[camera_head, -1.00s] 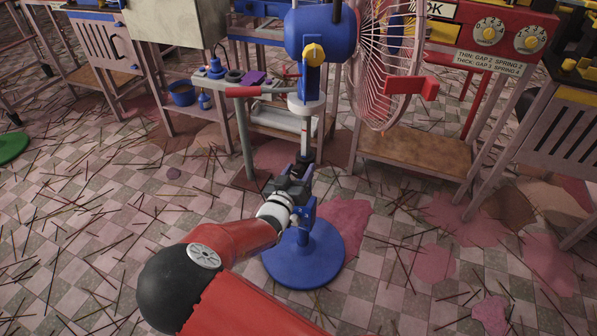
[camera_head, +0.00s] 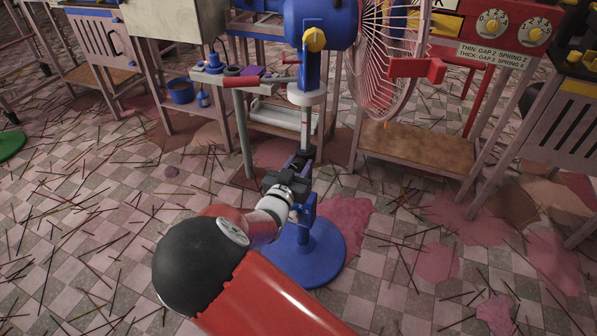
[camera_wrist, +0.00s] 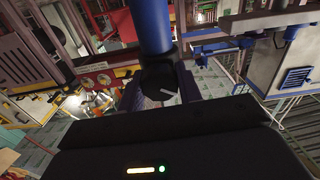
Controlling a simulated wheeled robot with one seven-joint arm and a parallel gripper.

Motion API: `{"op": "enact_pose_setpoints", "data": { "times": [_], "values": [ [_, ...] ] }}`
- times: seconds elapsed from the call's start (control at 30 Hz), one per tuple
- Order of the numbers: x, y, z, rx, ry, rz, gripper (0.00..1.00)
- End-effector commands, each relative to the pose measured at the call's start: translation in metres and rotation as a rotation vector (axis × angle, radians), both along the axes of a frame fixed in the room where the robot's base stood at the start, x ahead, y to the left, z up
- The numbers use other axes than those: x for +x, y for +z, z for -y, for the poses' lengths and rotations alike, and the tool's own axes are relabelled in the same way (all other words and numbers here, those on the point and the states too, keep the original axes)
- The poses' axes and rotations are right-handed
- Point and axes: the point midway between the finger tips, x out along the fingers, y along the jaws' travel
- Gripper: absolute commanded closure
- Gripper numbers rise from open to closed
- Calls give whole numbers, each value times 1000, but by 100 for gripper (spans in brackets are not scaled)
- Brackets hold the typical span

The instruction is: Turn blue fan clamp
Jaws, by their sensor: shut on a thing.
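The blue fan stands on a round blue base (camera_head: 312,258), with a blue motor housing (camera_head: 325,30) and a pink wire guard (camera_head: 385,70). Its clamp is low on the upright post, mostly hidden by my gripper in the head view. My gripper (camera_head: 302,163) reaches the post from the front left. In the wrist view, a dark, round clamp knob (camera_wrist: 158,84) with a pale line on it sits at the blue post (camera_wrist: 150,25). My gripper's dark fingers (camera_wrist: 160,95) are on both sides of the knob, shut on it.
A red control panel (camera_head: 498,30) with dials is at upper right. A bench with a brown lower shelf (camera_head: 415,148) stands behind the fan. A blue bucket (camera_head: 181,90) sits on a low shelf at left. Sticks and pink patches cover the open floor.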

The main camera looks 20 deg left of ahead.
Motion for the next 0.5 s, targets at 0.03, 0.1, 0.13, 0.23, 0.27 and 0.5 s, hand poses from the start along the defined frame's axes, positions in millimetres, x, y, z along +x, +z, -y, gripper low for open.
{"op": "enact_pose_setpoints", "data": {
  "times": [0.03, 0.1, 0.13, 0.23, 0.27, 0.5],
  "values": [
    [0, -5, 1, 45, -2, 3, 88],
    [0, -5, 0, 108, -1, 9, 88],
    [0, -5, 0, 134, -1, 10, 88],
    [0, -5, 0, 218, -1, 18, 88],
    [0, -5, 0, 241, -1, 20, 88],
    [0, -3, 0, 400, 0, 32, 88]
  ]
}}
